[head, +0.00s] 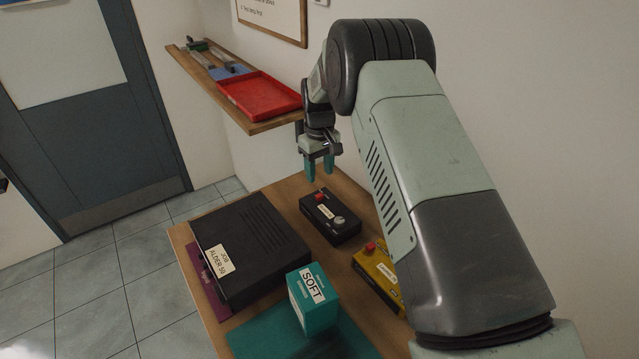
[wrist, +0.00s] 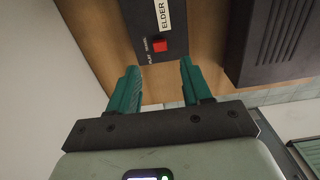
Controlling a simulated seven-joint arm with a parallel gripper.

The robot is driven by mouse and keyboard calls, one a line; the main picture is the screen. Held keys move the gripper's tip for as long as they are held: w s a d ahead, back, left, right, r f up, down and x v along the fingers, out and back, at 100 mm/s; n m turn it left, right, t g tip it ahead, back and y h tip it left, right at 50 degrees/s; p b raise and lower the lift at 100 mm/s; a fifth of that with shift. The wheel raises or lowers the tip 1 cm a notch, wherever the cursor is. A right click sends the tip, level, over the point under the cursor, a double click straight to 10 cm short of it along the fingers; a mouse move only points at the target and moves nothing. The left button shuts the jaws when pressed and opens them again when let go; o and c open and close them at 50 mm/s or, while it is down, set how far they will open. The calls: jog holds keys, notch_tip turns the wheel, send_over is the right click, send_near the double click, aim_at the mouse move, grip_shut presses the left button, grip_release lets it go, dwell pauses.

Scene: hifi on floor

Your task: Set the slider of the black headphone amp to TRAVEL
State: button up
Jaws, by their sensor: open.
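The black headphone amp (head: 346,233) lies on the wooden table in the head view, with a round grey knob and a white label on top. In the wrist view the amp (wrist: 102,42) carries a label reading ELDER. Its red slider (wrist: 159,46) sits beside small print that seems to read PLAY and TRAVEL; I cannot tell which word it is set to. My gripper (head: 319,172) is open and empty, above the slider end of the amp. Its teal fingertips (wrist: 158,68) are on either side of the slider in the picture, apparently not touching it.
A large black box (head: 265,235) stands left of the amp. A yellow box (head: 378,275) with a red part lies to the right, partly behind my arm. A teal SOFT box (head: 313,300) stands in front. A wall shelf with a red tray (head: 258,95) is behind.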

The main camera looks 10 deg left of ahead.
jog(key=shift+r, duration=1.55)
jog(key=s+d+r+m+t, duration=0.1)
jog(key=s+d+r, duration=0.3)
jog(key=r, duration=0.4)
jog(key=s+d+r+m+t, duration=0.15)
jog(key=s+d+r, duration=0.25)
jog(key=r, duration=0.5)
jog(key=s+d+r+m, duration=0.1)
jog(key=s+d+r, duration=0.35)
jog(key=r, duration=0.35)
jog(key=s+d+r+m+t, duration=0.1)
jog(key=s+d+r, duration=0.2)
jog(key=s, duration=0.3)
jog(key=s+d+r+m+t, duration=0.1)
jog(key=s+d+r+m, duration=0.2)
jog(key=s, duration=0.4)
jog(key=s+d+f, duration=0.1)
jog(key=s+d, duration=0.1)
jog(key=s, duration=0.4)
jog(key=s+d+f+m+t, duration=0.1)
jog(key=s+d+f, duration=0.1)
jog(key=s, duration=0.4)
jog(key=shift+s, duration=0.35)
jog(key=shift+d, duration=0.1)
jog(key=shift+c, duration=0.3)
